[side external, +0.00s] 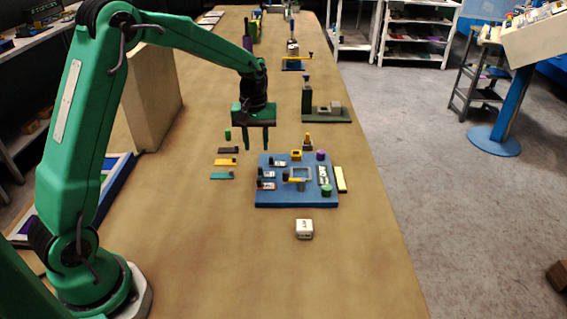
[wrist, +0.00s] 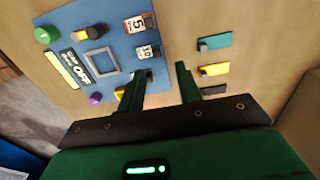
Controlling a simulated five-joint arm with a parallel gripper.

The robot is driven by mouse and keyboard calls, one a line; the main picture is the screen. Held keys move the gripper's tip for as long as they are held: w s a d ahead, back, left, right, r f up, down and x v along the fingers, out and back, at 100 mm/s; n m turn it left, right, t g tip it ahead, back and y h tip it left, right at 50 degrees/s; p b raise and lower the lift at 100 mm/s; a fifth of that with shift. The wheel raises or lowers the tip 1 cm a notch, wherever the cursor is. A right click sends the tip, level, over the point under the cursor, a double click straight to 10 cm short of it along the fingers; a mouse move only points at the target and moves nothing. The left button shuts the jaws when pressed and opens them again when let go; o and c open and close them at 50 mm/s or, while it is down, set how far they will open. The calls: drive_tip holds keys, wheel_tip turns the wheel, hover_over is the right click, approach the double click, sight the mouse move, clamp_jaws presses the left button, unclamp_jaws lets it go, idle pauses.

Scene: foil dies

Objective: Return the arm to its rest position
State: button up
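My gripper (side external: 257,140) hangs from the green arm above the table, behind and left of the blue board. Its two fingers point down and stand apart with nothing between them. The blue board (side external: 270,198) lies on the table and carries a grey square frame, small dark-handled pieces, a yellow piece, and purple and green knobs. It also shows in the wrist view (wrist: 115,50).
Three small foil-coloured strips, dark, yellow (side external: 226,162) and teal, lie left of the board. A white die-like block (side external: 304,229) stands in front. A grey-green press (side external: 326,113) and other tools stand behind. A beige box (side external: 150,95) stands left.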

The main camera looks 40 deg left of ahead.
drive_tip(key=s+d+r+m+t, duration=0.2)
drive_tip(key=s+d+r, duration=0.1)
drive_tip(key=s+r, duration=0.4)
drive_tip(key=s+d+r+m+t, duration=0.1)
drive_tip(key=s+d+r+m, duration=0.1)
drive_tip(key=s, duration=0.7)
drive_tip(key=s+d+r+m+t, duration=0.2)
drive_tip(key=s+d+r+m, duration=0.1)
drive_tip(key=s, duration=0.6)
drive_tip(key=shift+s+r+m+t, duration=0.35)
drive_tip(key=shift+r+m, duration=0.35)
drive_tip(key=shift+m, duration=0.2)
